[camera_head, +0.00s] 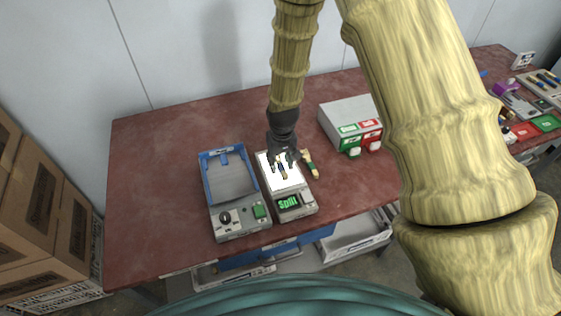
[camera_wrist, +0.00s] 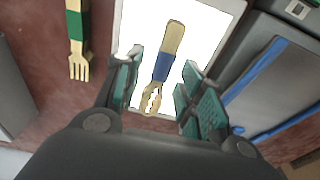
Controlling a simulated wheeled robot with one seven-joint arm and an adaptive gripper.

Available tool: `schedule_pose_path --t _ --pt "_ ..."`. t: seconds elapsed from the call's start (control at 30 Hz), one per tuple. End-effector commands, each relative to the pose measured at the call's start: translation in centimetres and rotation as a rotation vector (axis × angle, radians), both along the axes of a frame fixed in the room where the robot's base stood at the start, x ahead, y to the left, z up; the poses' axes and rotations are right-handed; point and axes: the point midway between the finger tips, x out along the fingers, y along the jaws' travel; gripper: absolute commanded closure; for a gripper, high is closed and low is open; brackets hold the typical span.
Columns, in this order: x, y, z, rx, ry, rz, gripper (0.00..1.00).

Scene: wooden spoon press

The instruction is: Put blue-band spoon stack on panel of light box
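The blue-band spoon stack (camera_wrist: 166,62), pale wood with a blue band and a pronged, jagged-looking end, appears to lie on the lit white panel (camera_wrist: 208,22) of the light box. It also shows small below my gripper in the head view (camera_head: 283,171). The light box (camera_head: 296,206) has a green-lit display on its front. My gripper (camera_wrist: 158,95) is over the panel with its fingers apart, one on each side of the stack. No finger visibly touches the stack.
A green-band wooden utensil (camera_head: 310,164) lies on the red table beside the light box. A blue-rimmed tray device (camera_head: 205,185) stands close on its left. A grey box with green and red labels (camera_head: 345,113) stands at the back right. The left tabletop is clear.

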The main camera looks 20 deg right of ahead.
Motion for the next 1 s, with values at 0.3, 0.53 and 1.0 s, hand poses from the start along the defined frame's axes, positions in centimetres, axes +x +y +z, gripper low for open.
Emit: schedule_pose_path --t 0.3,0.53,1.0 --pt "-0.2 0.0 2.7 0.0 -0.003 0.0 0.61" --pt "-0.4 0.0 5.4 0.0 -0.004 0.0 0.61" --pt "-0.9 0.0 10.6 0.0 -0.002 0.0 0.61"
